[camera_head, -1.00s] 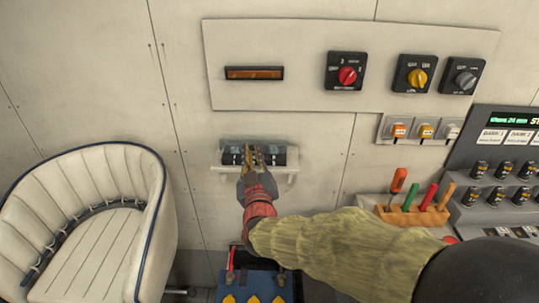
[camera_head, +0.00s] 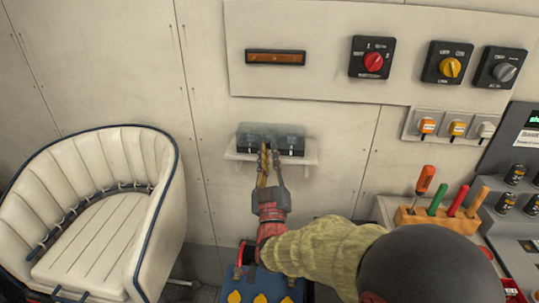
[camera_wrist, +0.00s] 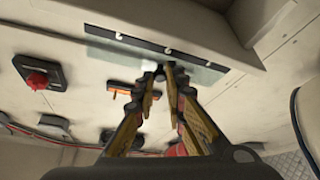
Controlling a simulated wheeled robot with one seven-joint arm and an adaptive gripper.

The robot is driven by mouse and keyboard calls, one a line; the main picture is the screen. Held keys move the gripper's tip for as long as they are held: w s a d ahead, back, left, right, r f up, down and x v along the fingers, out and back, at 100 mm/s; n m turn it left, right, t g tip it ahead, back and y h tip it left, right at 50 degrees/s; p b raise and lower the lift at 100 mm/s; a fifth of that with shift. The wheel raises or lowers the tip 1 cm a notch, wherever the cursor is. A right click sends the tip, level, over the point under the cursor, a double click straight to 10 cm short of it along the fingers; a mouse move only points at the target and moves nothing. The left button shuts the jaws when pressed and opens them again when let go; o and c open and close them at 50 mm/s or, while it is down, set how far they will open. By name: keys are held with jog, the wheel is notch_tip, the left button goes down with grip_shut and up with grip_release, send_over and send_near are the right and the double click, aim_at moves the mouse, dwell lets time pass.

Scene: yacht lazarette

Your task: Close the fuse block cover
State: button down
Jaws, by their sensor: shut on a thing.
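The fuse block (camera_head: 291,145) is a dark unit on a small white wall shelf (camera_head: 236,155). Its translucent cover (camera_head: 257,131) shows as a hazy pane over the dark body. How far the cover is swung cannot be told. In the wrist view the cover (camera_wrist: 110,49) is a see-through greenish pane beside a black strip with white dots. My gripper (camera_head: 265,152) is at the lower front edge of the block, its fingertips close together on the cover's edge. In the wrist view my gripper (camera_wrist: 163,74) hides the exact contact.
A panel with a red knob (camera_head: 373,62), a yellow knob (camera_head: 450,67) and a grey knob (camera_head: 503,71) is above right. A tool rack (camera_head: 437,218) stands lower right. A cream seat (camera_head: 100,230) is at left, and a blue box (camera_head: 262,289) below.

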jog(key=c, duration=1.8)
grip_release()
jog(key=shift+w, duration=0.1)
jog(key=v, duration=1.2)
